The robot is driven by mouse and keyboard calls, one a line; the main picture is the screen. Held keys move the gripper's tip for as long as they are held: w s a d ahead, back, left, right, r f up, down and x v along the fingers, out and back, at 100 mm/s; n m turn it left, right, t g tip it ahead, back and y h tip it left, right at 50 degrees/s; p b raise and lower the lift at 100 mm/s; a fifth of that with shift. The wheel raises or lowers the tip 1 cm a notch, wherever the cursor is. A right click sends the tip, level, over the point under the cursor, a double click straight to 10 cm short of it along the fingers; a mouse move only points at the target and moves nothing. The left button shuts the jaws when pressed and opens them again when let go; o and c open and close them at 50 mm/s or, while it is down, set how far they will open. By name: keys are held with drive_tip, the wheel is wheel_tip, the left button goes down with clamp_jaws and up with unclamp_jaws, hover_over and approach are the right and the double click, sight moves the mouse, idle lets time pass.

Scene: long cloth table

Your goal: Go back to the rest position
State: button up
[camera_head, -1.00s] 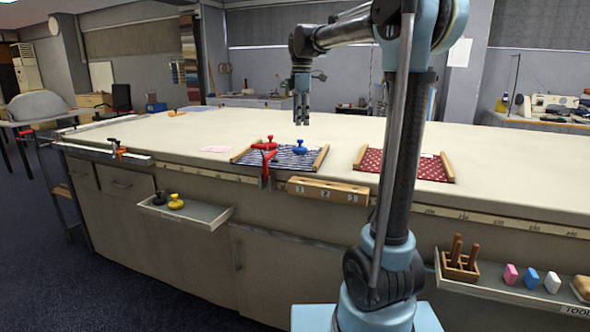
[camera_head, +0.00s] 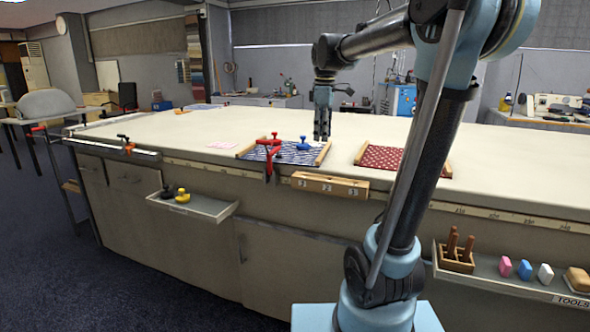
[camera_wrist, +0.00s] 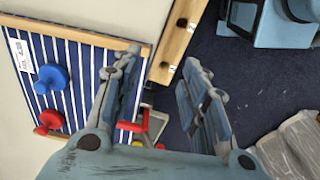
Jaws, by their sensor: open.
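The blue-and-white striped cloth (camera_head: 258,153) lies between two wooden bars on the table (camera_head: 440,130). A blue knobbed piece (camera_head: 303,144) and a red one (camera_head: 275,139) stand on it. In the wrist view the blue piece (camera_wrist: 52,78) and the red piece (camera_wrist: 50,122) are left of my fingers.
A red clamp (camera_head: 269,160) grips the table's front edge by a numbered wooden block (camera_head: 329,185). A red dotted cloth (camera_head: 382,158) lies to the right. A right tool shelf (camera_head: 505,280) holds coloured blocks.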

drive_tip(key=s+d+f+m, duration=0.3)
drive_tip(key=s+f+m, duration=0.2)
drive_tip(key=s+f, duration=0.3)
drive_tip(key=s+d+f+m+t, duration=0.1)
drive_tip(key=s+d+f+m, duration=0.2)
drive_tip(key=s+f, duration=0.6)
drive_tip(key=s+d+f+m, duration=0.3)
drive_tip(key=s+f+m, duration=0.3)
drive_tip(key=s+f, duration=0.3)
drive_tip(key=shift+d+m+t, duration=0.3)
drive_tip(key=shift+d, duration=0.1)
